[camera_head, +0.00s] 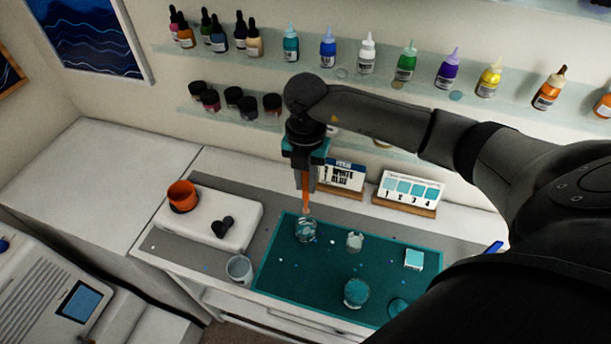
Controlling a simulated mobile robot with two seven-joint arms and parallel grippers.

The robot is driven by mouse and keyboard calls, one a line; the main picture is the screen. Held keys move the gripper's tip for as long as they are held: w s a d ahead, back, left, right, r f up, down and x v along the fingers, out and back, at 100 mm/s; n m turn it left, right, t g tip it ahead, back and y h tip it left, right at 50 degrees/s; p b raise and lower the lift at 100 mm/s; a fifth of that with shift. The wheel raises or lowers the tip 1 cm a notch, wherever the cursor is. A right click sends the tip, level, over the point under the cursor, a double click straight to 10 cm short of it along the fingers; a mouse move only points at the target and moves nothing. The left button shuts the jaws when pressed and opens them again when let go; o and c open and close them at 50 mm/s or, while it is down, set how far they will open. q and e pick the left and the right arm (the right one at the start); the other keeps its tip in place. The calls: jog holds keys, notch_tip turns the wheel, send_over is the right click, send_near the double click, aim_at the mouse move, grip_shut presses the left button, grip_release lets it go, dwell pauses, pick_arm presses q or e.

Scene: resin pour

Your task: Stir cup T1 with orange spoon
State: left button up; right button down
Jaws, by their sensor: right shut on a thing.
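My right gripper (305,172) points down over the teal mat and is shut on the orange spoon (306,196). The spoon hangs nearly upright, its lower end at the mouth of a clear cup (306,231) on the mat's back left. I cannot tell whether the tip is inside the cup or just above it. This cup has bluish contents. A smaller clear cup (355,242) stands to its right, and a cup with teal contents (356,293) stands nearer the front. No T1 label is readable. My left gripper is not in view.
An orange cup (182,196) and a small dark object (222,227) are on a white block at left. A clear cup (239,268) stands left of the teal mat (290,278). Cards on wooden stands (409,194) and bottle shelves line the back. My right arm covers the right side.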

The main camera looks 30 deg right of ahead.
aim_at(307, 209)
jog(key=shift+s+f, duration=0.1)
jog(key=shift+f, duration=0.3)
jog(key=shift+f+b, duration=0.3)
jog(key=shift+b, duration=0.15)
notch_tip(307, 209, down, 4)
jog(key=b, duration=0.3)
jog(key=shift+f+b, duration=0.25)
jog(key=shift+b, duration=0.05)
pick_arm(q)
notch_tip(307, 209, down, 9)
jog(key=b, duration=0.4)
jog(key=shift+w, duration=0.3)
pick_arm(e)
jog(key=shift+f, duration=2.9)
jog(key=shift+d, duration=0.1)
